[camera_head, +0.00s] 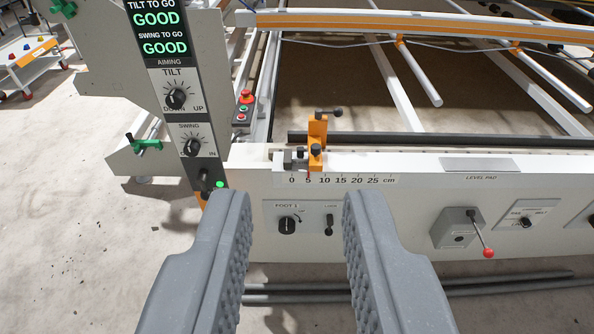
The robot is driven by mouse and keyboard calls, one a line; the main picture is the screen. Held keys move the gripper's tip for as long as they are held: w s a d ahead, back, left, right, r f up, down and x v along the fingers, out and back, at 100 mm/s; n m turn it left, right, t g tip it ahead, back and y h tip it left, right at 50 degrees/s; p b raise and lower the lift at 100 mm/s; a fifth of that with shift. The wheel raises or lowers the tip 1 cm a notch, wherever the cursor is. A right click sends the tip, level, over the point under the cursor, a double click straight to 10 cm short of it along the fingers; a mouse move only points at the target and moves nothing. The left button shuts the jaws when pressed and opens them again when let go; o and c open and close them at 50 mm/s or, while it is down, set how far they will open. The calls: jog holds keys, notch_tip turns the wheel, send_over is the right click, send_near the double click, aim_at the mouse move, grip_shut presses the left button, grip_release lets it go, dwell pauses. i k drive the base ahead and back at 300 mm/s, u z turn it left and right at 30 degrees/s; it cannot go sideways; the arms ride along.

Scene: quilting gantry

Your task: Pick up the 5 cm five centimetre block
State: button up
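I cannot pick out a block marked 5 cm. My gripper (296,212) is open, with two grey ribbed fingers wide apart and nothing between them. It is in front of the white gantry rail, below a printed scale (335,181) reading 0 to 25 cm. An orange stop (317,140) with a black knob stands on the rail near the low end of this scale. Small coloured pieces (40,53), blue, yellow and red, are on a white cart (43,72) at the upper left, too small to identify.
A grey post with a dial panel (176,97), showing two GOOD readouts, rises left of the gripper. A red-tipped lever (488,252) sticks out from the rail at right. Dark rods (300,294) lie on the floor below. Concrete floor (65,200) is clear at left.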

aim_at(299, 158)
jog(key=k, duration=1.05)
jog(key=u, duration=0.65)
jog(key=i, duration=2.45)
jog(key=z, duration=0.75)
